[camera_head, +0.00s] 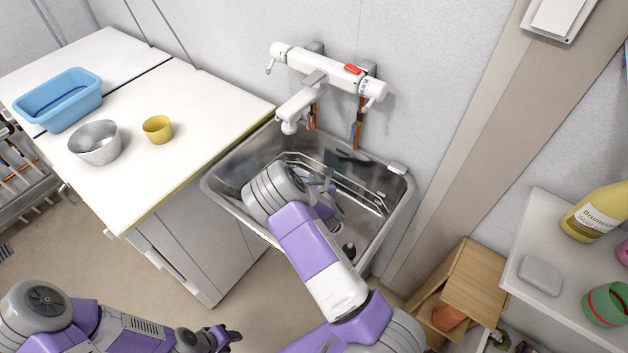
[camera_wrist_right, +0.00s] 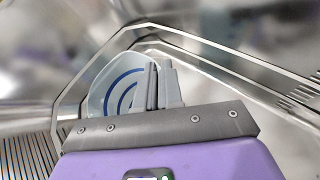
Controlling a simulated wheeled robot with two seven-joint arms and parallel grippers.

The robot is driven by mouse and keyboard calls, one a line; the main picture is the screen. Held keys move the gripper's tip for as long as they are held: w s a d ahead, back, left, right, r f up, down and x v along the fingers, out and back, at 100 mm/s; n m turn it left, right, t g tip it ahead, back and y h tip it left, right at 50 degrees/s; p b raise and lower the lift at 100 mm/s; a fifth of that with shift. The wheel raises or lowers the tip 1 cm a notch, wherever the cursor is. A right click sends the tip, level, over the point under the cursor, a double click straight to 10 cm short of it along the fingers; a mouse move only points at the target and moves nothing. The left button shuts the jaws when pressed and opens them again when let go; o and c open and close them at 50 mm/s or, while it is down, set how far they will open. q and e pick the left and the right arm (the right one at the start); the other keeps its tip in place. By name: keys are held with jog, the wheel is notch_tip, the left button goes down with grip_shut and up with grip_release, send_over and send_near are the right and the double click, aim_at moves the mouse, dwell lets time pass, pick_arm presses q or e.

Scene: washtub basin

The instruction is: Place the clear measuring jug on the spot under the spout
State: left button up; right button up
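The clear measuring jug (camera_wrist_right: 100,79) looks like a pale see-through round shape with blue arcs in the right wrist view, inside the steel basin (camera_head: 390,221). My right gripper (camera_wrist_right: 160,68) reaches down into the basin, its fingers close together at the jug's near right side and apparently shut on it. In the head view my right wrist and gripper (camera_head: 333,205) hide most of the jug. The white spout (camera_head: 290,124) hangs over the basin's back left part. I cannot make out the spot beneath it. My left gripper (camera_head: 230,338) is low at the bottom edge, away from the basin; its fingers are unclear.
On the white counter (camera_head: 185,95) at left are a blue tub (camera_head: 60,100), a steel bowl (camera_head: 96,143) and a yellow cup (camera_head: 157,129). A shelf (camera_head: 540,225) with a yellow bottle (camera_head: 597,213) and a wooden box (camera_head: 475,278) stand at right. The basin's walls surround my right gripper.

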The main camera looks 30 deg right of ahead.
jog(key=o, duration=0.4)
jog(key=shift+o, duration=0.2)
jog(key=shift+r, duration=0.1)
jog(key=p+v, duration=0.2)
jog(key=v, duration=1)
jog(key=shift+a, duration=0.1)
